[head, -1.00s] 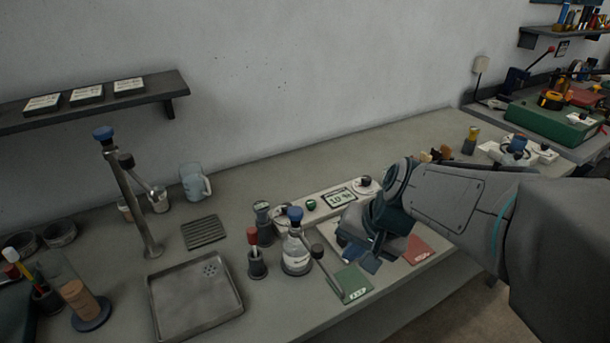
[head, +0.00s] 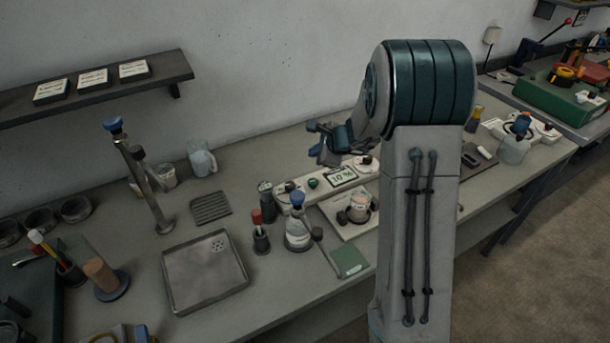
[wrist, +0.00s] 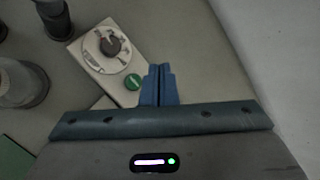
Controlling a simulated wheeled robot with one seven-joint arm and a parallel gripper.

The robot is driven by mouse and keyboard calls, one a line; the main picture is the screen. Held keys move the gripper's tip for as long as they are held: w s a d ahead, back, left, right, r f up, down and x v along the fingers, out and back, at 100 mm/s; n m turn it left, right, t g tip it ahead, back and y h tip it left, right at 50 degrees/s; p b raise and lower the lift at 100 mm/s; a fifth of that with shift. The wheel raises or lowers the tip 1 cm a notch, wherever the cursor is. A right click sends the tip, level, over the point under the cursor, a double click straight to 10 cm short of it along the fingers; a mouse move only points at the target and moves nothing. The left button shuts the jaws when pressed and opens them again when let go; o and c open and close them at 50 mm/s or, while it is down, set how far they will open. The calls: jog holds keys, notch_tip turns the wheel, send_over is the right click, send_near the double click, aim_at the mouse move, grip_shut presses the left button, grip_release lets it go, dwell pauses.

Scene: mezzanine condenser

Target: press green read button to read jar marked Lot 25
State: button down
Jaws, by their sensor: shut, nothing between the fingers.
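The green button (head: 313,183) is on a long pale instrument panel, left of a small display (head: 341,176) that seems to read 10 %. A jar (head: 358,207) with pale contents stands on the plate in front of the panel. Its marking is not legible. My gripper (head: 322,156) is shut and empty, above the panel and apart from the button in the head view. In the wrist view the closed blue fingers (wrist: 157,84) appear just right of the green button (wrist: 132,82). The wrist view does not show the jar.
A dial (wrist: 110,45) sits beside the button. A stoppered flask (head: 298,236) and dark bottles stand left of the plate. A green card (head: 350,260) lies in front. A metal tray (head: 205,271) is further left. The wall (head: 270,70) is behind.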

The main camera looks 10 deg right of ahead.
jog(key=shift+w+d+f+m, duration=0.3)
jog(key=shift+w+f+m, duration=0.1)
jog(key=shift+w+m, duration=0.15)
jog(key=shift+d, duration=0.1)
jog(key=b, duration=0.6)
send_over(316, 183)
notch_tip(316, 183, down, 8)
jog(key=shift+r, duration=0.25)
jog(key=shift+f+b, duration=0.65)
jog(key=shift+b, duration=0.15)
jog(key=shift+f, duration=0.1)
dwell(0.8)
jog(key=shift+f+b, duration=0.3)
jog(key=shift+b, duration=0.25)
